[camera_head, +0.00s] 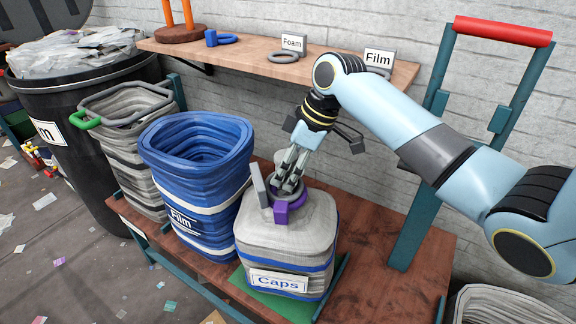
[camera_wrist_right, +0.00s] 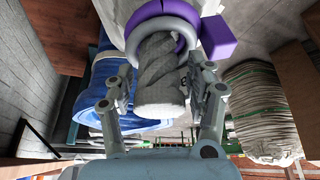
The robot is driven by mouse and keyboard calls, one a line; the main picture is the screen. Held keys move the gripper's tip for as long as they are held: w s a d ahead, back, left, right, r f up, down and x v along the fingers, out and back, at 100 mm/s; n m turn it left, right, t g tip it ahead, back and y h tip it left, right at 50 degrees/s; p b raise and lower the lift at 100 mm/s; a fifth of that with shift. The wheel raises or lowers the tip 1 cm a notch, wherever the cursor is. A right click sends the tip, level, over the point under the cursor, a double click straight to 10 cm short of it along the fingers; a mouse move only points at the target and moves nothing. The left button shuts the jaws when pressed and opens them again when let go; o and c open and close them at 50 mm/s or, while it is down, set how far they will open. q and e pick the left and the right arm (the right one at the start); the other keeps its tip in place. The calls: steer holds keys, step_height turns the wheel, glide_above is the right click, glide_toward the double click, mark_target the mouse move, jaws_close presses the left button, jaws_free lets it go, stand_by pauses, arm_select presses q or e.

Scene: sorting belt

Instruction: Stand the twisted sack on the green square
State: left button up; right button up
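The twisted sack (camera_head: 285,240) is grey with blue bands and a "Caps" label. It stands upright over the green square (camera_head: 262,303), whose front left part shows; the rest is hidden beneath it. Its twisted neck (camera_wrist_right: 160,72) carries a grey ring (camera_wrist_right: 137,30) and a purple ring; purple also shows in the head view (camera_head: 292,208). My right gripper (camera_head: 290,182) points down at the neck. My left gripper is out of view.
An open blue "Film" sack (camera_head: 200,180) stands close on the left. Beyond it are a grey sack with a green-handled ring (camera_head: 120,120) and a black bin (camera_head: 80,85). A shelf (camera_head: 240,58) runs behind. The bench (camera_head: 380,290) is bare on the right, beside a red-topped frame (camera_head: 503,31).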

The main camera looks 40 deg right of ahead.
steer(key=shift+o, duration=0.5)
steer(key=shift+r, duration=0.1)
steer(key=shift+d+r, duration=0.1)
steer(key=shift+r, duration=0.2)
steer(key=p+v, duration=0.1)
steer(key=v, duration=1)
steer(key=shift+r, duration=0.15)
steer(key=shift+s, duration=0.2)
